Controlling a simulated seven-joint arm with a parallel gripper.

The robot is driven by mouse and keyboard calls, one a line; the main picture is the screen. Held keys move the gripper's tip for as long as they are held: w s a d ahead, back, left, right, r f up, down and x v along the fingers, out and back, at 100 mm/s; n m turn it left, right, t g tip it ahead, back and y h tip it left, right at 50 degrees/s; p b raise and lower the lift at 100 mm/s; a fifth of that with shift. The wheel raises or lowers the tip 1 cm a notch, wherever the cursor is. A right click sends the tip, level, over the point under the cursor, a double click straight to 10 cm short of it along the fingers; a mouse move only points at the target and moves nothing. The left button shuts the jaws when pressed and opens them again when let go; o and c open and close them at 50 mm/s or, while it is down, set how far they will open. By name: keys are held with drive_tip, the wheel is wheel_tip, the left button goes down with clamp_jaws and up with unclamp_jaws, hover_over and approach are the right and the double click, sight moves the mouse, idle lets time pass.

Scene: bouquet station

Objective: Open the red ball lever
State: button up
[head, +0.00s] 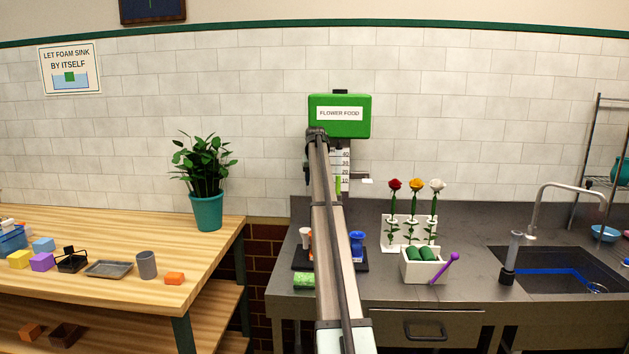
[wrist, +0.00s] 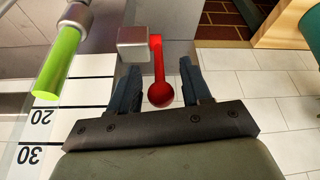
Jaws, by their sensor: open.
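The red ball lever (wrist: 161,95) shows in the wrist view as a red rod with a ball at its end, joined to a grey block (wrist: 133,43). My gripper (wrist: 158,72) is open, with one dark finger on each side of the lever. The ball lies between the fingers, and I see a gap on both sides. In the head view the green flower food dispenser (head: 340,127) hangs on the wall with a scale (head: 343,158) below it. There my arm hides the lever and most of my gripper.
A lime green tube (wrist: 58,62) is close to my gripper in the wrist view. Below the dispenser, a dark tray (head: 302,262) and a blue cup (head: 357,245) stand on the grey counter. A rack of roses (head: 396,233) and a white box (head: 424,270) are to the right.

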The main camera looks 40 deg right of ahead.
clamp_jaws()
idle(0.3)
drive_tip(key=shift+s+a, duration=0.1)
drive_tip(key=s+a+f+t+h, duration=0.3)
drive_tip(key=f+t+h, duration=0.1)
drive_tip(key=t+h, duration=0.4)
drive_tip(key=shift+s+a, duration=0.35)
idle(0.6)
drive_tip(key=shift+f+t, duration=0.25)
drive_tip(key=shift+t, duration=0.15)
unclamp_jaws()
drive_tip(key=shift+r+n, duration=0.1)
drive_tip(key=shift+n, duration=0.2)
